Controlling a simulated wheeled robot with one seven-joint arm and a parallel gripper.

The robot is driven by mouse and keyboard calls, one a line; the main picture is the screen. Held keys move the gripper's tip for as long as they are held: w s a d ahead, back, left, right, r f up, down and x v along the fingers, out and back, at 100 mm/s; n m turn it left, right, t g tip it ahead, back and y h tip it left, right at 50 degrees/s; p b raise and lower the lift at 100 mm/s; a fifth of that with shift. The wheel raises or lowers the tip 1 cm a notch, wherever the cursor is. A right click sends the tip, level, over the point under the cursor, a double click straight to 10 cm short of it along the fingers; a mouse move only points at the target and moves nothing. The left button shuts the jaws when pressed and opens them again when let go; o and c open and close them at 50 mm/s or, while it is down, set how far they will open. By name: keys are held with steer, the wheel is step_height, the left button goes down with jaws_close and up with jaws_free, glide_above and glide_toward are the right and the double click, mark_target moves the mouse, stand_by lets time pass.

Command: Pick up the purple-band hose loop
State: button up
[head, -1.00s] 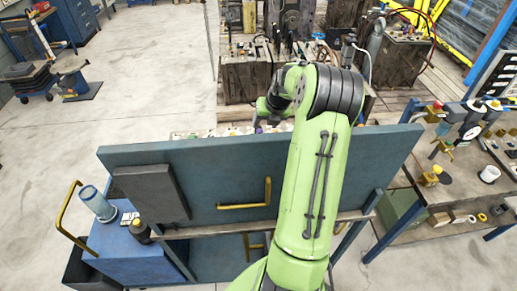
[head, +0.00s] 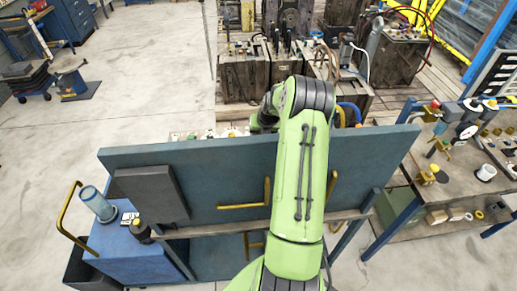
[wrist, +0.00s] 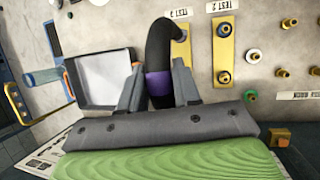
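The black hose loop with a purple band (wrist: 158,84) shows in the wrist view. It curves at its top toward the pale panel, and its lower part goes out of sight behind my gripper body. My gripper (wrist: 157,64) has its two grey fingers apart, one on each side of the hose near the purple band. Only narrow gaps show beside the hose, and I cannot tell whether the fingers touch it. In the head view my arm and the blue board hide the gripper and the purple-band loop.
A grey-white tray (wrist: 103,78) lies left of the hose in the wrist view. A brass plate (wrist: 223,52) and several fittings are to the right. In the head view a blue upright board (head: 230,165) stands before my arm, and a side bench (head: 460,165) is at right.

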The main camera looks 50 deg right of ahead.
jaws_close()
step_height(320, 180, up, 10)
steer(key=shift+r+b, duration=0.1)
steer(key=shift+b, duration=0.2)
